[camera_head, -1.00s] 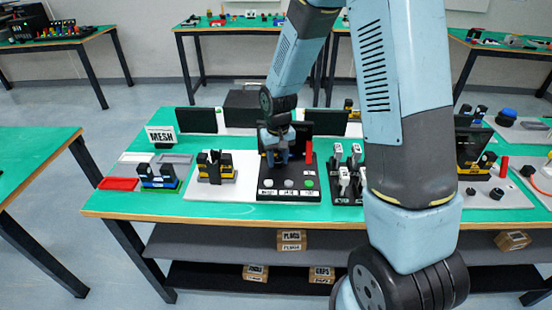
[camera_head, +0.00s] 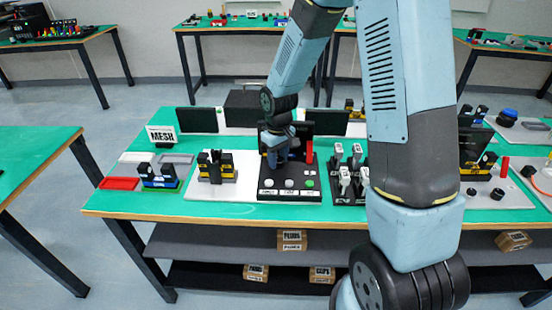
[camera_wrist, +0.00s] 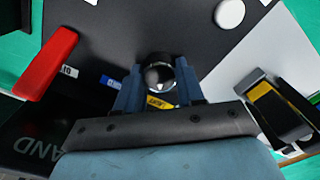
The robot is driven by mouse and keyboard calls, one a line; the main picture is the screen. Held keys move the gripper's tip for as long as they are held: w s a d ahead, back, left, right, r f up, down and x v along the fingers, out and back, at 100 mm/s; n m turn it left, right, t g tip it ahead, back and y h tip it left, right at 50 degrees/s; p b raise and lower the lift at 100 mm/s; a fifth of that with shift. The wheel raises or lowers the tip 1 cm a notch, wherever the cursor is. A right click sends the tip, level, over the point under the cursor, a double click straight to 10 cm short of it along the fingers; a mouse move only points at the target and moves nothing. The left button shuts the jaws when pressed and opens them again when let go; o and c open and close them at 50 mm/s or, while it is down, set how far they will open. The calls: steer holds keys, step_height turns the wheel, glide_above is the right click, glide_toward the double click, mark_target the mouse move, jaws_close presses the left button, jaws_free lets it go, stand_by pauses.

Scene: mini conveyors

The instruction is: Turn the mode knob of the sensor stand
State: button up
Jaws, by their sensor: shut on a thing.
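The sensor stand (camera_head: 290,197) is a black unit on the green table, with a dark upright panel and pale and green round buttons along its front. In the wrist view its black base (camera_wrist: 150,25) fills the middle. The mode knob (camera_wrist: 158,73) is small, round and dark, with a pale mark on it. My gripper (camera_wrist: 158,86) is shut on the knob, one blue-grey finger on each side. A blue label and a yellow label show near the knob, partly covered. In the head view my gripper (camera_head: 283,150) hides the knob.
A red handle (camera_wrist: 48,65) stands left of the knob in the wrist view. A yellow-and-black unit (camera_head: 215,167) stands left of the stand in the head view, and a rack of black-and-white devices (camera_head: 347,178) stands right. A MESH sign (camera_head: 162,136) is farther left.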

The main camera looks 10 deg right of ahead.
mark_target(279, 159)
steer(key=shift+w, duration=0.1)
steer(key=o, duration=1)
steer(key=shift+o, duration=0.2)
step_height(279, 159, up, 14)
steer(key=shift+f, duration=0.15)
steer(key=shift+d, duration=0.1)
steer(key=s+d+r+m+t, duration=0.2)
steer(key=s+d+r, duration=0.4)
steer(key=s, duration=0.6)
steer(key=s+d+r+m+t, duration=0.3)
steer(key=s+d+r, duration=0.3)
steer(key=s+r, duration=0.5)
steer(key=shift+s+m+t, duration=0.3)
steer(key=shift+s+m, duration=0.25)
steer(key=shift+m, duration=0.05)
